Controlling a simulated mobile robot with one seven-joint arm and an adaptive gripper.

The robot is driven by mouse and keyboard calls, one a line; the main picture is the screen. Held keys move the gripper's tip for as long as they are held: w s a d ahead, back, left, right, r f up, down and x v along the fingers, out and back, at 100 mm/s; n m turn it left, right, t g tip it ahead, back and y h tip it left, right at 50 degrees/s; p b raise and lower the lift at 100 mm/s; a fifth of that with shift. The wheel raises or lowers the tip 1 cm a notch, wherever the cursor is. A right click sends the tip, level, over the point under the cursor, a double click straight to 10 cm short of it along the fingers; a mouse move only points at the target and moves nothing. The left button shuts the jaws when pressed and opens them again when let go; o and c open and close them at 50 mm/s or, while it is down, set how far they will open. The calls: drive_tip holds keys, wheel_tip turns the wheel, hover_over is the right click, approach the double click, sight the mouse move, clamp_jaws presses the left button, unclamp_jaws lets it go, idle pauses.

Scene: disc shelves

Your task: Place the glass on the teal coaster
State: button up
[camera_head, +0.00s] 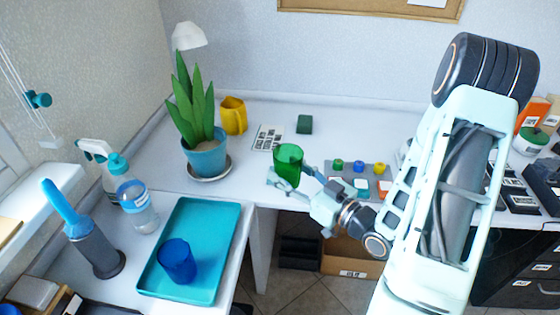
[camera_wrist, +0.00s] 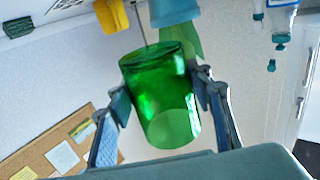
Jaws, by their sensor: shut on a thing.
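A green see-through glass (camera_head: 288,160) is held between the fingers of my gripper (camera_head: 292,177), above the front part of the white desk. In the wrist view the glass (camera_wrist: 160,100) sits between both fingers of the gripper (camera_wrist: 160,92), one on each side, and looks empty. Small square pieces lie near the desk's front edge, to the right of my gripper. One of them looks teal (camera_head: 361,184); it is too small to tell surely whether it is the coaster. My forearm hides part of the desk on the right.
A teal tray (camera_head: 224,222) with a blue cup (camera_head: 177,261) is at the lower left. A potted plant (camera_head: 205,156), yellow mug (camera_head: 233,116) and dark green block (camera_head: 304,124) stand farther back. Small coloured pieces (camera_head: 359,166) lie right of the glass. Desk between them is clear.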

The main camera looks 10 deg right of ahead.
drive_tip(key=shift+s+d+r+m+t+h+p, duration=0.2)
drive_tip(key=shift+r+m+h+p, duration=0.1)
drive_tip(key=shift+r+h+p, duration=0.15)
drive_tip(key=shift+s+d+r+m+t+h+p, duration=0.1)
drive_tip(key=shift+s+r+m+t+h+p, duration=0.1)
drive_tip(key=shift+r+m+h+p, duration=0.25)
drive_tip(key=w+f+b, duration=0.1)
drive_tip(key=b, duration=0.1)
drive_tip(key=shift+b, duration=0.3)
drive_tip(key=w+a+f+b, duration=0.1)
drive_tip(key=w+f+b, duration=0.1)
drive_tip(key=w+b, duration=0.1)
drive_tip(key=w+a+f+b, duration=0.1)
drive_tip(key=w+f+b, duration=0.2)
drive_tip(key=w+b, duration=0.1)
drive_tip(key=w+a+f+b, duration=0.1)
drive_tip(key=w+f+b, duration=0.2)
drive_tip(key=w, duration=0.1)
drive_tip(key=shift+w+a+b, duration=0.1)
drive_tip(key=shift+w+b, duration=0.2)
drive_tip(key=shift+w, duration=0.1)
drive_tip(key=shift+w+f, duration=0.2)
drive_tip(key=shift+f, duration=0.05)
drive_tip(key=shift+w+a+f+b, duration=0.15)
drive_tip(key=shift+f+b, duration=0.45)
drive_tip(key=shift+f, duration=1.05)
